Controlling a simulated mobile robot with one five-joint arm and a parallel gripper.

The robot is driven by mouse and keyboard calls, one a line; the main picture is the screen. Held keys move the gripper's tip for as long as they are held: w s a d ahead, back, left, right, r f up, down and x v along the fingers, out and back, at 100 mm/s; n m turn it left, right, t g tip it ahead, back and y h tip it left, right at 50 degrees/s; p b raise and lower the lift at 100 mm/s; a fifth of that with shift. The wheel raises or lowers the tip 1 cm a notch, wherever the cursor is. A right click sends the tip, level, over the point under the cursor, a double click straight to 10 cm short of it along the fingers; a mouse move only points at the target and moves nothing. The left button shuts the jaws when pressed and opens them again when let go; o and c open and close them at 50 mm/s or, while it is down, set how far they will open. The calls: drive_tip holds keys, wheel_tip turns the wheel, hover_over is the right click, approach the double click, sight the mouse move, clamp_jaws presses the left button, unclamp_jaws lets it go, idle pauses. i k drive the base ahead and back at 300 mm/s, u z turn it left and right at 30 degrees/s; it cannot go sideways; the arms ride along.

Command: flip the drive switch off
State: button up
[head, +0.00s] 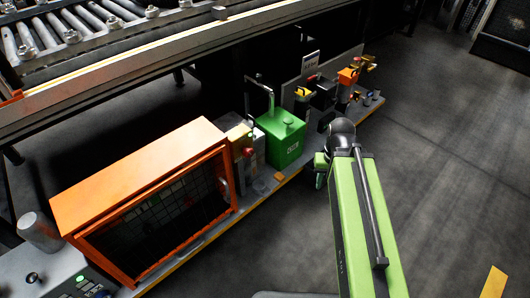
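I cannot tell for certain which control is the drive switch. A grey and yellow box with a red button (248,152) and a small green light stands between the orange cabinet and a green box. A grey panel (60,280) with a dark knob lies at the lower left. My gripper (319,172) is just right of the green box, apart from it in the picture. My arm hides part of the gripper, and its finger opening is not clear.
An orange cabinet (135,175) with a dark front stands on the left of the ledge. Small orange and yellow fittings (350,78) stand at the ledge's far end. A roller conveyor (85,25) runs behind. The grey floor (450,150) at the right is clear.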

sight(247, 151)
drive_tip(key=z, duration=0.2)
drive_tip(key=k, duration=1.8)
drive_tip(key=u, duration=1.25)
drive_tip(key=i, duration=2)
drive_tip(key=u, duration=0.05)
